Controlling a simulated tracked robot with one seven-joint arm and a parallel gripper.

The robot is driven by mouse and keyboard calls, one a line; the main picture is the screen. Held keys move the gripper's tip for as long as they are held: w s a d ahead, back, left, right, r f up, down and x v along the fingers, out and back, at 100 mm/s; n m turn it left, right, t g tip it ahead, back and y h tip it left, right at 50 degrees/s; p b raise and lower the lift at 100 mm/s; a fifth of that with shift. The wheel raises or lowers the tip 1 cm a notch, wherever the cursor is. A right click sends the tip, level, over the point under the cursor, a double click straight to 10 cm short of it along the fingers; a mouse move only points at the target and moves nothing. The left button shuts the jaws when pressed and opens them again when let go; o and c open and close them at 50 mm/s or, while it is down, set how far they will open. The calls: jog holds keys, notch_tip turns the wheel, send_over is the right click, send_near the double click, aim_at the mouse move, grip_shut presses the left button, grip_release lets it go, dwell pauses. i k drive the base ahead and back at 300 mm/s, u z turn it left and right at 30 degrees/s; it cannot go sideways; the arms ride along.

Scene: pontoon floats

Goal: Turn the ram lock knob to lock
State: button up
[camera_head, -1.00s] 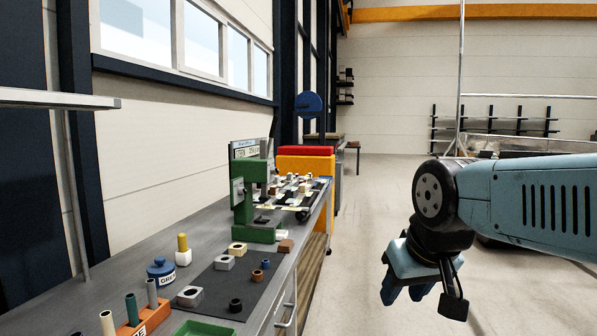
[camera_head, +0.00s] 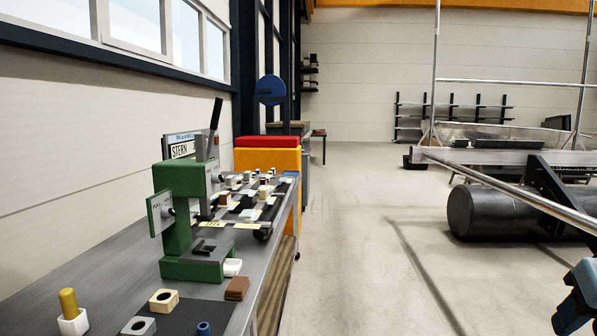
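The green press (camera_head: 176,232) stands on the grey workbench at the left, with its dark lever (camera_head: 215,115) pointing up. A small dark knob (camera_head: 168,211) sits on a pale plate on the press's near left side. Another knob (camera_head: 213,178) shows on a pale plate on its right side. The lettering is too small to read, so I cannot tell which is the ram lock knob or its setting. My gripper (camera_head: 577,312) shows only in part at the lower right edge, far from the press. Its finger opening cannot be made out.
On the workbench (camera_head: 90,272) near the press are a white block with a yellow peg (camera_head: 70,312), a tan block (camera_head: 163,300) and a brown block (camera_head: 237,288). A yellow and red cabinet (camera_head: 268,160) stands behind. A dark pontoon float (camera_head: 500,210) lies at right; the middle floor is clear.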

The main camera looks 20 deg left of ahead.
aim_at(215, 178)
jog(key=z, duration=0.05)
jog(key=i, duration=1.1)
jog(key=u, duration=0.7)
jog(key=i, duration=0.6)
jog(key=u, duration=0.5)
jog(key=k, duration=0.8)
jog(key=u, duration=0.2)
jog(key=i, duration=0.8)
jog(key=z, duration=0.15)
